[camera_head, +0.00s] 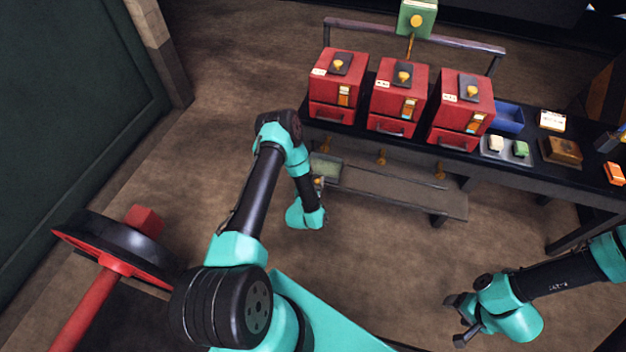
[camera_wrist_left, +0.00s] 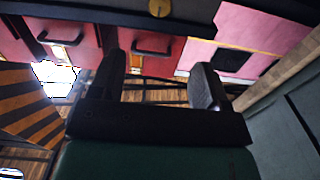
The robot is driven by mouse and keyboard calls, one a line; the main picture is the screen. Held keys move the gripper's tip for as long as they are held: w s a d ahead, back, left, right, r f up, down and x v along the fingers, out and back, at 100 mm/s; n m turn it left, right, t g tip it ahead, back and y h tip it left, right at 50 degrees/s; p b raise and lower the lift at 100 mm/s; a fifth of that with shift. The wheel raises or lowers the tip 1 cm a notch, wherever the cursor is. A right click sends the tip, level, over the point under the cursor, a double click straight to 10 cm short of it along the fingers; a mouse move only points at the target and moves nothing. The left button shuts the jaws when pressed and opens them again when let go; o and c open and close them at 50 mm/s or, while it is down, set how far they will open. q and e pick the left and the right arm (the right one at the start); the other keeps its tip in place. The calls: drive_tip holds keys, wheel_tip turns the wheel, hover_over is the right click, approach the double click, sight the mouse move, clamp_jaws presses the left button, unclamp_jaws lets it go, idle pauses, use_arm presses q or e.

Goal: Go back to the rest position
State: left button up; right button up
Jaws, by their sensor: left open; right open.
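My left gripper (camera_head: 318,183) is mostly hidden by its own wrist in the head view. It is in front of the bench, near the left end of the lower shelf. In the left wrist view its two fingers (camera_wrist_left: 160,82) stand apart with nothing between them, and red drawer fronts show beyond. My right gripper (camera_head: 457,318) is at the lower right of the head view, above the brown floor, away from the bench. Its fingers are apart and empty.
The dark bench carries red cabinets (camera_head: 400,92), a blue bin (camera_head: 507,117), a grey tray (camera_head: 507,158) and a brown box (camera_head: 563,151). A lower shelf (camera_head: 405,190) has brass knobs above it. A red-spoked wheel (camera_head: 115,262) stands lower left. Open floor lies between my arms.

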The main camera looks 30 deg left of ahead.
use_arm(q)
drive_tip(key=shift+d, duration=0.1)
idle(0.3)
drive_tip(key=s+d+r+m+g+h, duration=0.1)
drive_tip(key=s+d+r+g+h, duration=0.15)
drive_tip(key=d+g, duration=0.2)
drive_tip(key=s+d+r+g+h, duration=0.1)
drive_tip(key=d+g+h, duration=0.2)
drive_tip(key=d+h, duration=0.15)
drive_tip(key=s+d+r+g+h, duration=0.1)
drive_tip(key=s+d+r+g, duration=0.3)
drive_tip(key=s, duration=0.4)
drive_tip(key=s+d+r+g+h, duration=0.1)
drive_tip(key=s+d+r+g, duration=0.3)
drive_tip(key=s, duration=0.5)
drive_tip(key=shift+s+d+r+g, duration=0.2)
drive_tip(key=shift+s+d+g, duration=0.1)
drive_tip(key=shift+g, duration=0.15)
drive_tip(key=shift+a, duration=0.15)
